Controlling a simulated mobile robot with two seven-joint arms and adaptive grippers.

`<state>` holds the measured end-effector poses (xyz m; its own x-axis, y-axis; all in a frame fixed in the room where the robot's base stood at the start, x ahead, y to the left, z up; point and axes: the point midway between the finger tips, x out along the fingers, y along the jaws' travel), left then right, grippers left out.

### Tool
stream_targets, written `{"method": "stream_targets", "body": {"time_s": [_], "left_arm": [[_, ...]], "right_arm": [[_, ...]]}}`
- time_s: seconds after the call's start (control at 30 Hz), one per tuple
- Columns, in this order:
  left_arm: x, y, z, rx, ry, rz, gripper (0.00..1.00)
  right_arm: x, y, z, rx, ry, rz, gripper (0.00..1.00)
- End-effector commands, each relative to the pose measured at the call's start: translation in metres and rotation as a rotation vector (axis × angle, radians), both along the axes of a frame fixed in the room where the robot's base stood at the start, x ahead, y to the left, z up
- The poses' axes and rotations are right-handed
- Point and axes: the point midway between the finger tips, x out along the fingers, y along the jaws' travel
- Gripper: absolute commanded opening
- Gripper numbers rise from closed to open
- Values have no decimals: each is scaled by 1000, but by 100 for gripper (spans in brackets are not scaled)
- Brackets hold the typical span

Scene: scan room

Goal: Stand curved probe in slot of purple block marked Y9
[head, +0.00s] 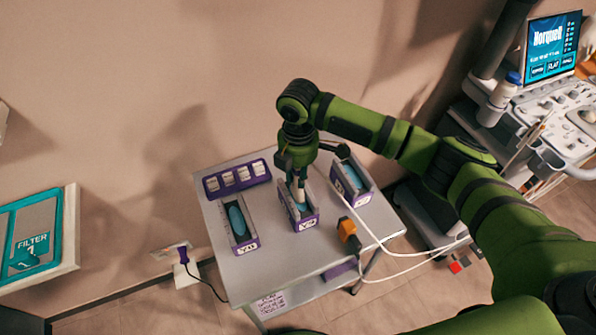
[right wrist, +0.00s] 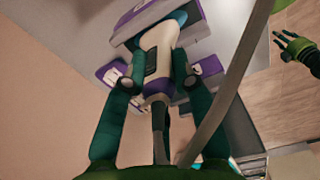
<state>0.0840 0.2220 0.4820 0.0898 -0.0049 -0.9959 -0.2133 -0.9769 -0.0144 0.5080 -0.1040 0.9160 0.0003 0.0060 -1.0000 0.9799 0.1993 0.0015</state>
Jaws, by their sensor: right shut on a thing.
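My right gripper (head: 297,179) is shut on the curved probe (head: 299,194), over the middle purple-and-white block (head: 305,224). In the right wrist view the probe (right wrist: 157,48) is white with a purple band, held between both fingers (right wrist: 156,82). Its broad end points at a block with a blue lining. The probe looks roughly upright at the middle block's slot; I cannot tell how deep it sits. The middle block's front label seems to start with Y, but its digit is unclear. My left gripper (right wrist: 293,48) shows open and empty, far off in the right wrist view.
Similar blue-lined blocks stand left (head: 240,240) and right (head: 361,196) on the grey table (head: 275,263). A purple rack (head: 237,187) with white labels lies behind. An orange-and-black item (head: 348,231) is at the right edge, near white cables. An ultrasound machine (head: 550,120) stands right.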

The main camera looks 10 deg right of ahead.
Motion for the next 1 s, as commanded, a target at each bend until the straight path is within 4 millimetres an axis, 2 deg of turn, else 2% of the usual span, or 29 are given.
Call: {"method": "stream_targets", "body": {"time_s": [0.6,0.63,0.67,0.7,1.0], "left_arm": [[0,0,0,0,0,-1,40],[0,1,0,1,0,-1,40],[0,1,0,1,0,-1,40],[0,1,0,1,0,-1,40],[-1,5,0,6,0,1,40]], "right_arm": [[0,0,-6,1,-1,0,0],[0,0,-6,1,-1,0,35],[0,0,-6,1,-1,0,47],[0,0,-6,1,-1,0,55],[0,0,-6,0,1,0,55]]}}
